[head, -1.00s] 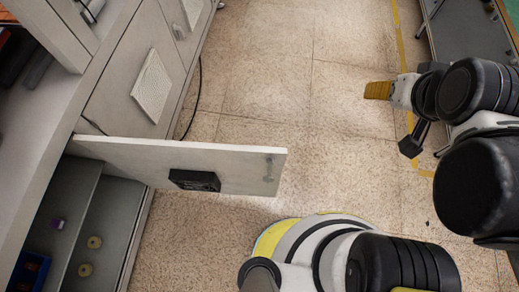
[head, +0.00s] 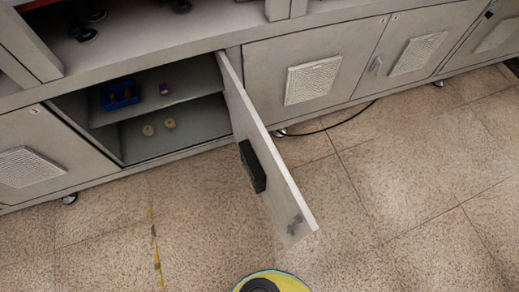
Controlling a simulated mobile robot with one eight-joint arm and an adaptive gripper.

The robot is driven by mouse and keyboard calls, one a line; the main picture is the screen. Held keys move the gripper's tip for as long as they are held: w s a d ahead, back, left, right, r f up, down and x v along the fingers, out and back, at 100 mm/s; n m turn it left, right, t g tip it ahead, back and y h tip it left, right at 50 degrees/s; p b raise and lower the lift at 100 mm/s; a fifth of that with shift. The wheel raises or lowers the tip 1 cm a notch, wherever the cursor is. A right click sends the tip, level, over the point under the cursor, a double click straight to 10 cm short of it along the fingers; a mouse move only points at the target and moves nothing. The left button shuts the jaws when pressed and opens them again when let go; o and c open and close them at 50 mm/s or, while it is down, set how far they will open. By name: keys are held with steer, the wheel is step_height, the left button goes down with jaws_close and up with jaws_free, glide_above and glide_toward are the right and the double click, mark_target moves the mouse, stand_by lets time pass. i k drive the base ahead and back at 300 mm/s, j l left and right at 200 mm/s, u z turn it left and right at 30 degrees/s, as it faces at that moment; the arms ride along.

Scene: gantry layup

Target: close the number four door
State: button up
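One cabinet door (head: 282,180) stands wide open, swung out from its right edge over the floor. A dark vent box (head: 252,167) and a small latch (head: 295,225) are on its face. No number is legible on it. The open compartment (head: 190,132) behind it has a shelf with a blue bin (head: 120,94) and a small purple object (head: 164,88). Two yellowish round pieces (head: 169,123) lie below. My gripper is not in view.
Shut doors with vent panels stand to the right (head: 313,80) and left (head: 22,167) of the opening. A black cable (head: 335,124) lies on the floor by the cabinet. The tiled floor (head: 410,180) is clear at the right.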

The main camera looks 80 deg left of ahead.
mark_target(268, 174)
steer(key=i+u, duration=0.2)
steer(key=u, duration=0.2)
steer(key=i+u, duration=0.25)
steer(key=u, duration=0.2)
steer(key=i+u, duration=0.2)
steer(key=u, duration=0.2)
steer(key=i+l+u, duration=0.2)
steer(key=u, duration=0.2)
steer(key=i+l+u, duration=0.15)
steer(key=u, duration=0.3)
